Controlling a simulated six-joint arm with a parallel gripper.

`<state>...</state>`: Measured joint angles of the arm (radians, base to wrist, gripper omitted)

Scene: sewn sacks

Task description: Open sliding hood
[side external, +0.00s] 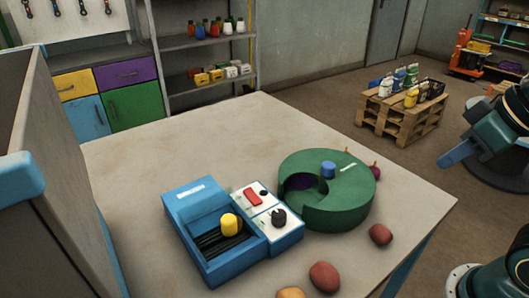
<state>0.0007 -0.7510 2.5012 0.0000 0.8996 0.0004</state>
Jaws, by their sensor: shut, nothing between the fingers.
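A blue box-shaped unit (183,205) stands on the table. It has a white label on its back part and a recessed dark ribbed area (213,243) in front. A yellow knob (230,224) stands over the ribbed area. I cannot tell for sure which part is the sliding hood or how far it is open. A white panel beside it carries a red switch (253,197) and a black dial (279,216). My gripper (458,153), with blue fingers, is shut and empty at the right edge, well away from the unit and beyond the table edge.
A round green drum (338,207) with a blue knob (328,169) and a cut-out opening stands right of the unit. Reddish potatoes (324,277) lie in front and to the right. The table (130,165) is clear behind and left. A grey panel (50,150) rises at left.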

